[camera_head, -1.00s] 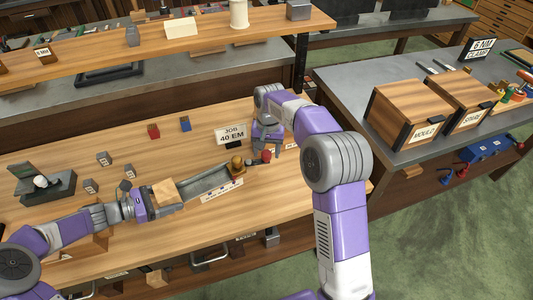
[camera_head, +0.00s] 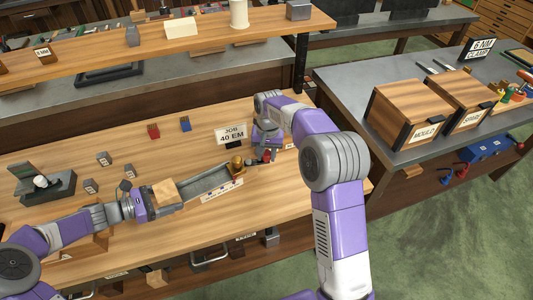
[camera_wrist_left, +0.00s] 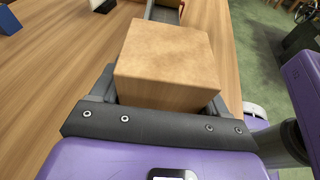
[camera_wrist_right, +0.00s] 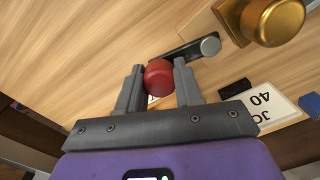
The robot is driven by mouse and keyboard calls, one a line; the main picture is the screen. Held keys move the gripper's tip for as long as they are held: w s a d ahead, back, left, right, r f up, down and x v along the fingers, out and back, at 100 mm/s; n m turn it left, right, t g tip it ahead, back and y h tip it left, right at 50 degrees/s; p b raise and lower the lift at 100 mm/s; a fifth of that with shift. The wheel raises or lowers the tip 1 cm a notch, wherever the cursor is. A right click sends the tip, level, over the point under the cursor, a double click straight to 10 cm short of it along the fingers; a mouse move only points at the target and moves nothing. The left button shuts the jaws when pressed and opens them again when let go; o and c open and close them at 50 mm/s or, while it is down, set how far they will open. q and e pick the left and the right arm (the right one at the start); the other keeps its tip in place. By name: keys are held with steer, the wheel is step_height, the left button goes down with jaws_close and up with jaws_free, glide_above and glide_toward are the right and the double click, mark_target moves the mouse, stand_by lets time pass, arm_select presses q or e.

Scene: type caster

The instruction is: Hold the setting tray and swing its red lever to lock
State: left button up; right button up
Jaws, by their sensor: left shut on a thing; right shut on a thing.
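The setting tray (camera_head: 208,184) is a long grey channel on the wooden bench, with a wooden block (camera_head: 166,192) at its left end and a brass knob (camera_head: 237,163) at its right end. My left gripper (camera_wrist_left: 165,85) is shut on the wooden block, its fingers on either side of it. The red lever knob (camera_wrist_right: 159,78) sits at the end of a dark lever arm (camera_wrist_right: 186,51) beside the brass knob in the right wrist view. My right gripper (camera_wrist_right: 158,85) is shut on the red knob. In the head view the right gripper partly hides the knob.
A "JOB 40 EM" sign (camera_head: 231,134) stands just behind the tray's right end. Red (camera_head: 153,131) and blue (camera_head: 185,124) blocks and several small grey blocks lie behind the tray. A grey device (camera_head: 46,185) stands at the far left.

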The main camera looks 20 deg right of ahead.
steer(key=shift+w, duration=0.1)
steer(key=w+n, duration=0.1)
steer(key=n, duration=0.1)
steer(key=w+n, duration=0.1)
steer(key=n, duration=0.1)
steer(key=shift+w+a+r+n, duration=0.1)
steer(key=shift+w+a+n, duration=0.1)
steer(key=shift+n, duration=0.2)
steer(key=w+n, duration=0.1)
steer(key=n, duration=0.2)
steer(key=shift+w+a+n, duration=0.35)
steer(key=shift+a+n, duration=0.05)
steer(key=shift+w+a+r+n+h, duration=0.15)
steer(key=shift+w+a+n, duration=0.3)
steer(key=shift+n, duration=0.8)
steer(key=shift+w+a+f+n+h, duration=0.1)
steer(key=shift+w+a+n, duration=0.15)
steer(key=shift+a+n, duration=0.7)
steer(key=shift+w+a+r+n+h, duration=0.15)
steer(key=shift+w+a+n, duration=0.15)
steer(key=shift+n, duration=1.2)
steer(key=o, duration=1)
steer(key=shift+d, duration=0.1)
steer(key=shift+s+r, duration=0.1)
steer(key=shift+r, duration=3.6)
